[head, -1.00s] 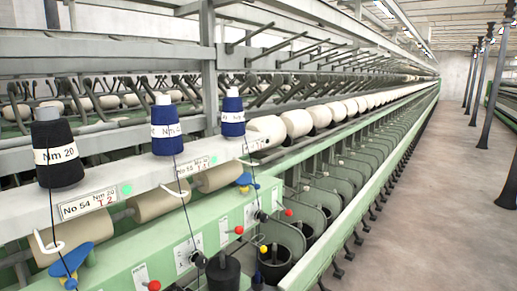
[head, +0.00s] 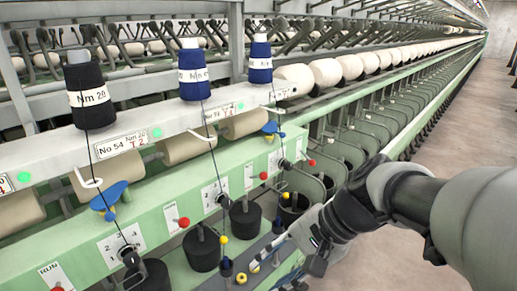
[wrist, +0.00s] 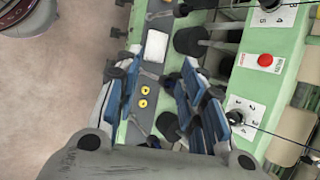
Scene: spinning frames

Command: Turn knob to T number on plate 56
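A small plate (head: 285,93) under the right blue bobbin is too small to read; I cannot confirm it as 56. Plate No 54 (head: 122,143) reads T 2, and the plate right of it (head: 223,112) is hard to read. Black knobs on numbered white dials sit on the green rail: near (head: 128,256), middle (head: 222,200) and far (head: 285,163). My gripper (head: 300,240) is low in front of the rail, apart from the knobs. In the wrist view its blue-padded fingers (wrist: 160,95) are spread and empty. A dial knob (wrist: 235,117) shows beside the right finger.
Red buttons (head: 182,222) and yellow-tipped levers (head: 223,239) stick out along the rail. A black (head: 91,95) and two blue bobbins with threads stand above. Open floor (head: 470,125) is at right.

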